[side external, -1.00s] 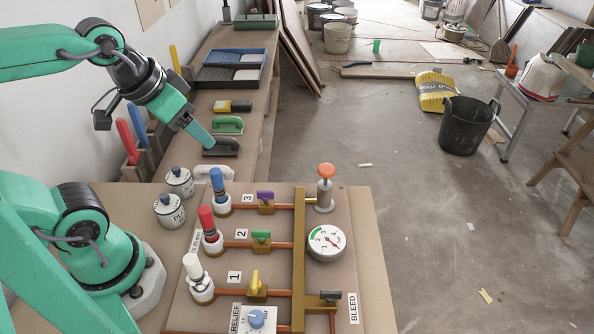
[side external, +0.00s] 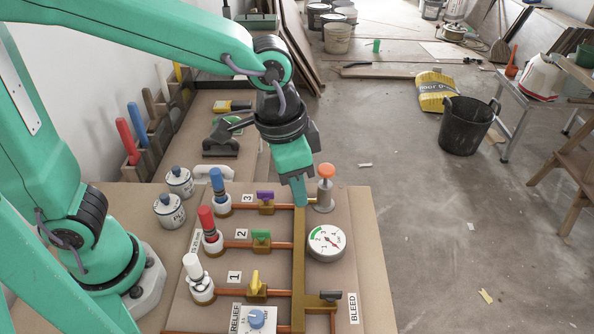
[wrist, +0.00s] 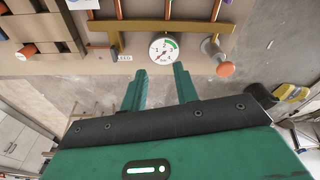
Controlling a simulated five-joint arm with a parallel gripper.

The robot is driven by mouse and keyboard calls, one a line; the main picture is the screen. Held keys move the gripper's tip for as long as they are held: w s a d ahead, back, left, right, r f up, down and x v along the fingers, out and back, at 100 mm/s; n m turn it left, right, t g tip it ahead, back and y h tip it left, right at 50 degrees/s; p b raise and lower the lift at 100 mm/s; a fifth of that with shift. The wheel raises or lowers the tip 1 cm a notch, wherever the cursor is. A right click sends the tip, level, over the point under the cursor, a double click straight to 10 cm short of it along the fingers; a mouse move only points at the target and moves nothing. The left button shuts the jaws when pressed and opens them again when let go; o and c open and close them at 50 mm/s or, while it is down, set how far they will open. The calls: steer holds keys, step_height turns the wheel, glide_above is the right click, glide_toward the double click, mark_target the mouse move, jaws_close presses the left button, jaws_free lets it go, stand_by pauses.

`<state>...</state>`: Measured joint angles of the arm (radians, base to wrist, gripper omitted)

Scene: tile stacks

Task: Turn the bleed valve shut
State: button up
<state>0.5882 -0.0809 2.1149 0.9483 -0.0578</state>
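The bleed valve (side external: 328,296) sits at the lower right of the board in the side view, beside the BLEED label (side external: 353,308). Its dark lever lies roughly left-right, across the short copper pipe below it. In the wrist view the valve (wrist: 98,48) shows at the upper left, near the label. My gripper (side external: 299,203) is above the upper end of the brass manifold, well beyond the valve and apart from it. In the wrist view my gripper (wrist: 158,72) has its two fingers spread with nothing between them.
The pressure gauge (side external: 326,243) and an orange-topped fitting (side external: 325,187) stand close to my gripper. Purple (side external: 265,197), green (side external: 261,237) and yellow (side external: 256,283) valve handles line the pipes at left. A blue relief knob (side external: 257,319) is left of the bleed valve.

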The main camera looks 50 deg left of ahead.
mark_target(331, 292)
steer(key=s+d+f+m, duration=0.1)
steer(key=d+f, duration=0.1)
steer(key=d, duration=0.2)
steer(key=s+d+f+m+g, duration=0.1)
steer(key=d+f, duration=0.1)
steer(key=d, duration=0.1)
steer(key=s+d+f+m+y, duration=0.1)
steer(key=d+f, duration=0.1)
steer(key=d, duration=0.2)
steer(key=shift+d+f, duration=0.15)
steer(key=shift+d, duration=0.2)
steer(key=shift+f, duration=3.9)
jaws_close()
